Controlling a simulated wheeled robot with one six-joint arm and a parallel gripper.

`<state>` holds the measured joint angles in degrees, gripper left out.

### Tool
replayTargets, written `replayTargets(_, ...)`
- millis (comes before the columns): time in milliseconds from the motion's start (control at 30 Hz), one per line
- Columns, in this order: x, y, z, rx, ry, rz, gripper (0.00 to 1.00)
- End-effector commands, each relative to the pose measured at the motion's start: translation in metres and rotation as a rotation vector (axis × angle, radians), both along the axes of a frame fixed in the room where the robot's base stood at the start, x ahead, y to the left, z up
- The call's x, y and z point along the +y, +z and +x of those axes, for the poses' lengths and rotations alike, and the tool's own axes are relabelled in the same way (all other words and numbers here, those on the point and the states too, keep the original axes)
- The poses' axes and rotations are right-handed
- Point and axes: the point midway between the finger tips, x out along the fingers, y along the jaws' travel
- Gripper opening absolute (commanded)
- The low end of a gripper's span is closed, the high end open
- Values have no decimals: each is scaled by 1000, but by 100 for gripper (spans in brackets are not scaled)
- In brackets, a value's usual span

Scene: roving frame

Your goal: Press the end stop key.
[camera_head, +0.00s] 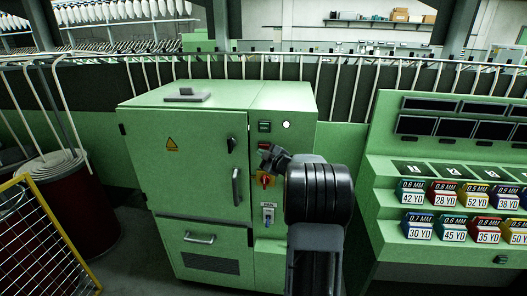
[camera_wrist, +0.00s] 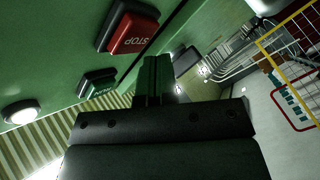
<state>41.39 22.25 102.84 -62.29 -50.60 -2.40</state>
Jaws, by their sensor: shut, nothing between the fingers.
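The red stop key, lettered STOP, is on the front panel of a green cabinet (camera_head: 190,145). In the wrist view the stop key (camera_wrist: 132,36) is large, at top centre-left. In the head view the key (camera_head: 263,146) shows only partly, just above my gripper (camera_head: 266,153). My gripper is shut and empty. In the wrist view its fingertips (camera_wrist: 157,62) are close beside the key's lower right; I cannot tell whether they touch the panel.
A green key (camera_wrist: 97,88) and a lit white lamp (camera_wrist: 22,112) share the panel. A red-and-yellow rotary switch (camera_head: 265,181) sits below my gripper. A rack of coloured boxes (camera_head: 445,235) stands at right, a yellow mesh guard (camera_head: 50,240) at left.

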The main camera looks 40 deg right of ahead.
Motion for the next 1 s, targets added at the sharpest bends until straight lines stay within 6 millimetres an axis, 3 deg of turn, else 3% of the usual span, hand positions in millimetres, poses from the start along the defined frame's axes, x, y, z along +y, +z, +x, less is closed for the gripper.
replayTargets(1000,-6,0,6,0,0,0,0)
